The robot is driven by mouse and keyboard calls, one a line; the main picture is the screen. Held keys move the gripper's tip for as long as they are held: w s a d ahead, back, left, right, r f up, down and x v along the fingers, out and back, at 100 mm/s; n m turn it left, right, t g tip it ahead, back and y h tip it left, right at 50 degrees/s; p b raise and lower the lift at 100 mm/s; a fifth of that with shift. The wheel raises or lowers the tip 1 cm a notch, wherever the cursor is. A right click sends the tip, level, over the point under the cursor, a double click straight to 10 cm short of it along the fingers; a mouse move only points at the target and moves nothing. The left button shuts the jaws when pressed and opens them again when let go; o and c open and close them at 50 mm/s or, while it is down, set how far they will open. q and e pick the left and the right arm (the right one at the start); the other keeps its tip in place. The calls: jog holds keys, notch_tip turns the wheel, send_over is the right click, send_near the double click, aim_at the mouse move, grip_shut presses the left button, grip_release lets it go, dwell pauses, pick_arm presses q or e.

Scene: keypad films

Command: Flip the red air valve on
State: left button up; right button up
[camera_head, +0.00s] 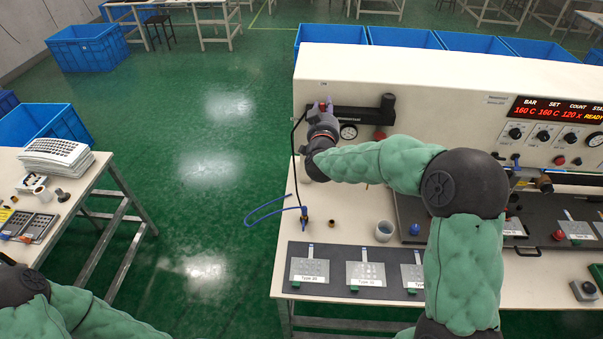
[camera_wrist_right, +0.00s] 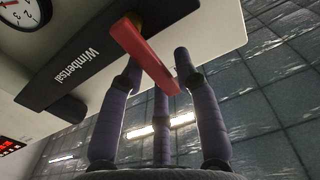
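The red valve handle (camera_wrist_right: 148,56) is a flat red bar in the right wrist view, next to a black block marked "Wimbertsal". My right gripper (camera_wrist_right: 158,62) is around it, with the handle slanting between its fingers. The fingers are spread, with a gap between the handle and the right-hand finger; contact on the other side is unclear. In the head view my right gripper (camera_head: 323,112) is at the left end of the machine's front panel and hides most of the handle. Only a bit of red shows there. My left gripper is out of view; part of my left arm shows at lower left.
A round gauge (camera_head: 348,131) sits beside the valve, and a red display (camera_head: 556,110) is at far right.

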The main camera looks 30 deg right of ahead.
jog(key=shift+w+a+r+n+p, duration=0.15)
jog(key=shift+n+p, duration=0.25)
jog(key=shift+p, duration=0.35)
jog(key=shift+w+a+n+p, duration=0.15)
jog(key=shift+n+p, duration=0.25)
jog(key=shift+p, duration=0.35)
jog(key=s+a+n, duration=0.2)
jog(key=s+a, duration=0.5)
jog(key=s, duration=0.2)
jog(key=s+a+f+g+y, duration=0.1)
jog(key=a+f+g+y, duration=0.1)
jog(key=f, duration=0.7)
jog(key=s+a+f+g+y, duration=0.1)
jog(key=a+f+g+y, duration=0.1)
jog(key=f, duration=0.8)
jog(key=s+a+f+n+g+y, duration=0.1)
jog(key=a+f+y, duration=0.3)
jog(key=f, duration=0.5)
jog(key=shift+s+a+f+g+y+p, duration=0.3)
jog(key=shift+s+a+f+g+p, duration=0.1)
jog(key=shift+a, duration=0.5)
